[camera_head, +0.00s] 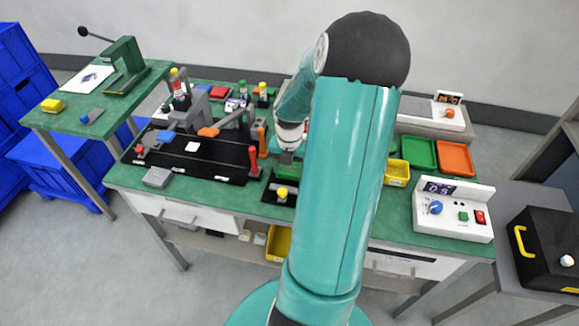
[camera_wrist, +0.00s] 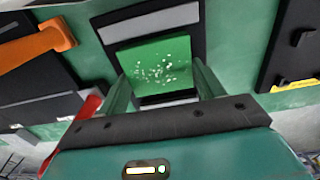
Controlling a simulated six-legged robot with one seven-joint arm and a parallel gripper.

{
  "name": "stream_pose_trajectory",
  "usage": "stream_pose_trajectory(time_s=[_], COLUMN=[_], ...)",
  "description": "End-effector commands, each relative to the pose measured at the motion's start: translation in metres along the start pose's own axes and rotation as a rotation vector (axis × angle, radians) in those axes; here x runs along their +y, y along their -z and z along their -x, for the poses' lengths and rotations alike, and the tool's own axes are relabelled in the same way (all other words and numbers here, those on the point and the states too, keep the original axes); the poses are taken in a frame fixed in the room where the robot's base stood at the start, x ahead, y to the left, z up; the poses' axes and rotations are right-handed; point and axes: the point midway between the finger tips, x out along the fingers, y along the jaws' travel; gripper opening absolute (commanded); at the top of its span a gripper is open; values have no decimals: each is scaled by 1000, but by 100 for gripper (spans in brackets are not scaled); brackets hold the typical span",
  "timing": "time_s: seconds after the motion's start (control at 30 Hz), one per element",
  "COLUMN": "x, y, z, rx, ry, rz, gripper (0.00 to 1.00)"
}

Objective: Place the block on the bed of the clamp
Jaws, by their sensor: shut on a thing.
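My gripper (camera_wrist: 158,78) is shut on a green block (camera_wrist: 153,60) with pale speckles on its face, one finger on each side of it. In the wrist view the block lies in front of a dark fixture with grey bars (camera_wrist: 152,22), which looks like the clamp. The block hides the middle of this fixture, and I cannot tell whether they touch. In the head view my arm covers much of this area. A green patch (camera_head: 288,169), likely the block, shows beside the arm, behind a black plate with a yellow knob (camera_head: 282,191).
To the left are an orange lever (camera_wrist: 35,47) and a red handle (camera_wrist: 88,106), close to my gripper. A long black board (camera_head: 225,160) lies left on the green bench. Green and orange trays (camera_head: 455,158) and a control box (camera_head: 452,213) stand right.

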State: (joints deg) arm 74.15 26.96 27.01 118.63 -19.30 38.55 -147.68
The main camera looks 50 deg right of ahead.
Motion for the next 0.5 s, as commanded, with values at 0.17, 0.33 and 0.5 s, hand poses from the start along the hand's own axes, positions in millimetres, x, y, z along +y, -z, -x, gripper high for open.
stream_pose_trajectory(time_s=[0.17,0.33,0.5], x=[0,0,0], y=[0,0,0], z=[-1,-1,4], rx=[0,0,-1], ry=[0,0,0], rz=[0,0,0], gripper=[89,89,89])
